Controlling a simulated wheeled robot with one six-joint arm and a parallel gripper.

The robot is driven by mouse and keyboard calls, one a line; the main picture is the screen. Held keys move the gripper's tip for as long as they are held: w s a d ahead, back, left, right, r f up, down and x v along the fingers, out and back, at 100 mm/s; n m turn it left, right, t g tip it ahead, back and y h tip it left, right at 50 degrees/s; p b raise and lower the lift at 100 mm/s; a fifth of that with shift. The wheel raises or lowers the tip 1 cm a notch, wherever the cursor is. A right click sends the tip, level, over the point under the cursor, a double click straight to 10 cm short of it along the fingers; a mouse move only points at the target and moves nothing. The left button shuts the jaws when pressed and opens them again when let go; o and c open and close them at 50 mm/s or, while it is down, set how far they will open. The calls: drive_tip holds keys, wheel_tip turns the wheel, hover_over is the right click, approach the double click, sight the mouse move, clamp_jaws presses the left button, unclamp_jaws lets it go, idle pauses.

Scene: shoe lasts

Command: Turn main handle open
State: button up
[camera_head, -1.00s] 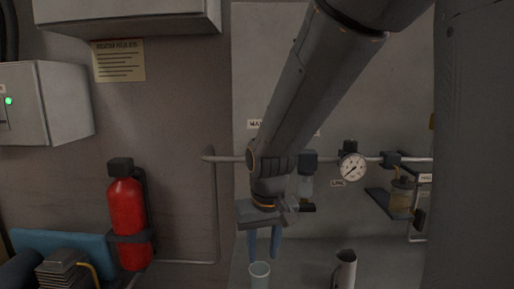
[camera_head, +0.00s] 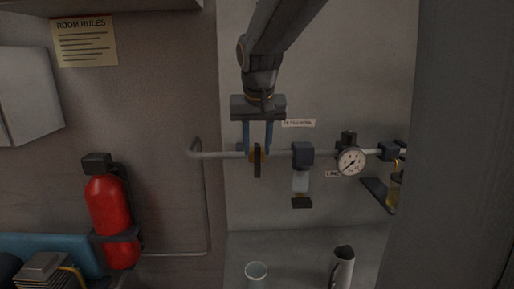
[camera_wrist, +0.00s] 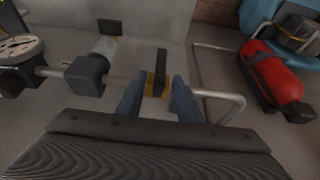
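The handle (camera_head: 257,160) is a dark upright lever with a yellow-brown part beside it, on the grey wall pipe in the head view. In the wrist view the black lever (camera_wrist: 161,63) stands across the pipe line, with a yellow body (camera_wrist: 155,86) near my fingertips. I take it for the main handle; no label on it is readable. My gripper (camera_head: 257,150) points down from above, with its two blue fingers apart on either side of the handle. It also shows in the wrist view (camera_wrist: 157,92). Whether the fingers touch the handle is unclear.
Right along the pipe (camera_head: 219,154) are a filter with a clear bowl (camera_head: 300,181) and a round gauge (camera_head: 351,161). A cup (camera_head: 256,271) and a metal cylinder (camera_head: 342,268) stand below. A red fire extinguisher (camera_head: 109,215) is at left. A dark column blocks the right side.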

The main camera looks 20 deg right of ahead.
sight(257, 161)
drive_tip(key=shift+x, duration=1.2)
clamp_jaws()
